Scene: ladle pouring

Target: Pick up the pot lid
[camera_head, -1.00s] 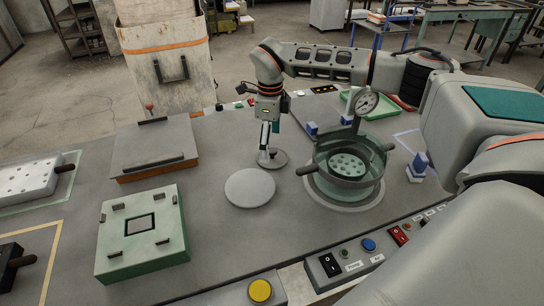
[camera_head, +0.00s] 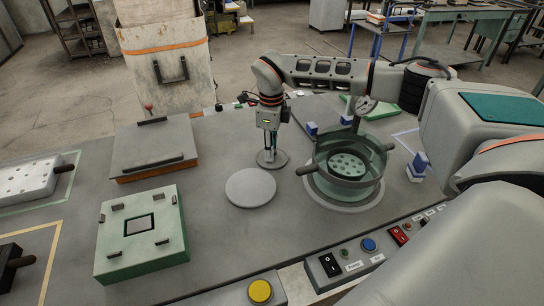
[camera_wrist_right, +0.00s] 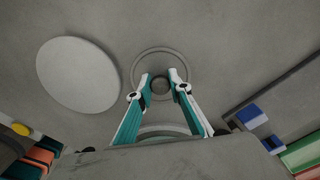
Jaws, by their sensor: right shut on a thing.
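The pot lid (camera_head: 281,159) is a small grey disc with a short knob, lying flat on the workbench; it also shows in the wrist view (camera_wrist_right: 139,73). My right gripper (camera_head: 270,153) reaches down to it from above. In the wrist view, the teal and white fingers of the right gripper (camera_wrist_right: 162,83) are closed on the dark knob at the lid's middle. The lid seems to be still on the bench. The pot (camera_head: 372,187) is a greenish, see-through vessel with side handles and a perforated plate inside, standing to the right. My left gripper is out of view.
A plain grey disc (camera_head: 250,188) lies just front-left of the lid. A green fixture (camera_head: 115,258) and a grey-topped box (camera_head: 150,140) stand to the left. A button panel (camera_head: 352,262) lines the front edge. Small blue-and-white blocks (camera_head: 417,166) stand right of the pot.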

